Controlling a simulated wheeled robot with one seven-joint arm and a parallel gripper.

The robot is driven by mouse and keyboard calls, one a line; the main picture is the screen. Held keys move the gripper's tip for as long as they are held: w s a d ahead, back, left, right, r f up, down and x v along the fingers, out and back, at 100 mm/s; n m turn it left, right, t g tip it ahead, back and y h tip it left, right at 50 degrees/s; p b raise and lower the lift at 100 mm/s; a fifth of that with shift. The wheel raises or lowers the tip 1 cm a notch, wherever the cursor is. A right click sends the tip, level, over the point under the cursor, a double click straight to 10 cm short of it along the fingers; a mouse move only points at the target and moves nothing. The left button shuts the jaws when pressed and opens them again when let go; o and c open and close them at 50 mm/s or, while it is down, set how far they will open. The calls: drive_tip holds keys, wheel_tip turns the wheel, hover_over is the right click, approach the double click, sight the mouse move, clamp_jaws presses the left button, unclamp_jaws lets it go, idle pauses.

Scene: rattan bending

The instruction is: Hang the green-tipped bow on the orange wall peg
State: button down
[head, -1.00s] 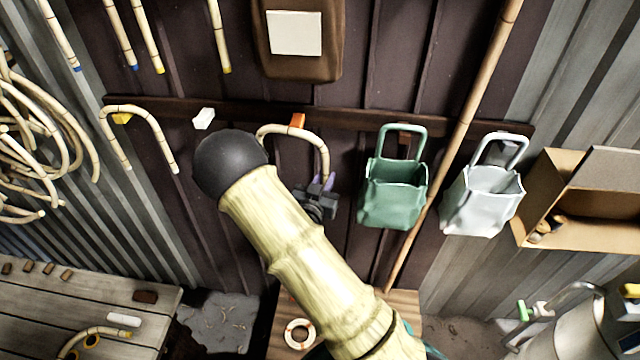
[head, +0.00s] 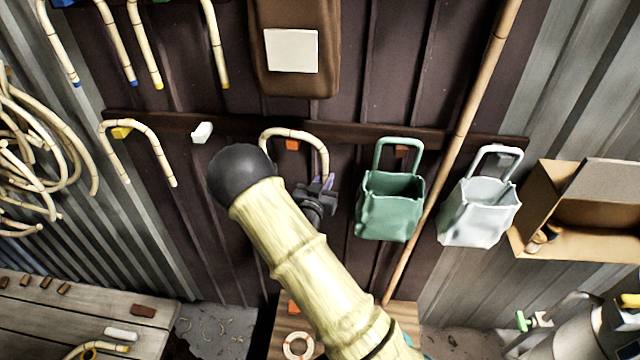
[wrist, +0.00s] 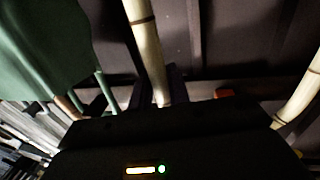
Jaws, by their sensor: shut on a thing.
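The bent cane bow (head: 296,132) is an upright arch in front of the dark wall rail. My gripper (head: 325,184) is shut on its right leg. The orange wall peg (head: 292,145) shows inside the arch, just below the crown; I cannot tell whether they touch. The bow's left leg runs down behind my arm, and no green tip shows. In the wrist view the held leg (wrist: 146,50) rises from between the fingers (wrist: 162,90). The orange peg (wrist: 225,94) and the bow's other leg (wrist: 298,98) show to its right.
A green bag (head: 390,208) hangs close right of my gripper, with a pale bag (head: 478,213) beyond. Left on the rail are a bare white peg (head: 202,132) and another bow (head: 140,125) on a yellow peg (head: 121,132). A long pole (head: 460,140) leans on the wall.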

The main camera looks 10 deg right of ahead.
drive_tip(key=shift+w+d, duration=0.15)
drive_tip(key=shift+w, duration=0.15)
drive_tip(key=shift+w+d+f+b, duration=0.15)
drive_tip(key=shift+w+f+b, duration=0.45)
drive_tip(key=shift+b, duration=0.45)
drive_tip(key=shift+r, duration=0.15)
drive_tip(key=c, duration=1.3)
unclamp_jaws()
drive_tip(key=shift+o, duration=0.2)
drive_tip(key=shift+s+a+b, duration=0.3)
drive_tip(key=shift+s+b, duration=0.05)
drive_tip(key=shift+s, duration=0.05)
drive_tip(key=b+v, duration=0.6)
drive_tip(key=v, duration=1)
drive_tip(key=shift+s, duration=0.25)
drive_tip(key=shift+a, duration=0.1)
